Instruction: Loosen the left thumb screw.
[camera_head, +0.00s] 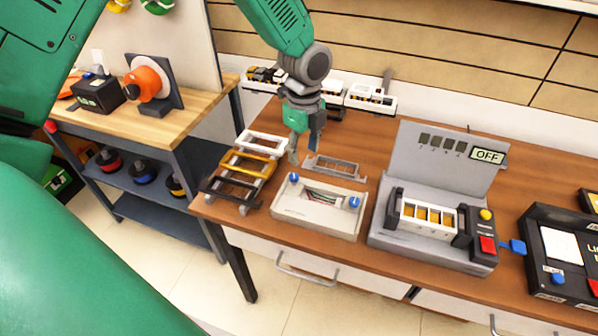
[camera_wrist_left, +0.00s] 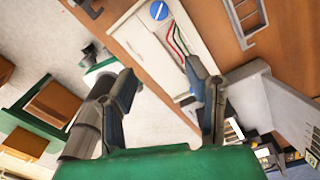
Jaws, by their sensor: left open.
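A pale shallow box (camera_head: 316,215) with thin wires inside sits on the brown workbench. The left thumb screw (camera_head: 293,177) is a blue slotted knob at its back left, and a second blue thumb screw (camera_head: 354,202) is at its right end. My left gripper (camera_head: 303,150) is open and empty, pointing down just behind and above the left screw, apart from it. In the left wrist view the box (camera_wrist_left: 150,42) lies beyond the open fingers (camera_wrist_left: 163,90). My right gripper is not in view.
A grey frame (camera_head: 333,166) lies behind the box. Stacked white, yellow and black frames (camera_head: 245,165) stand to its left. A grey machine (camera_head: 440,180) with an OFF display stands close on the right. The bench's front edge is just before the box.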

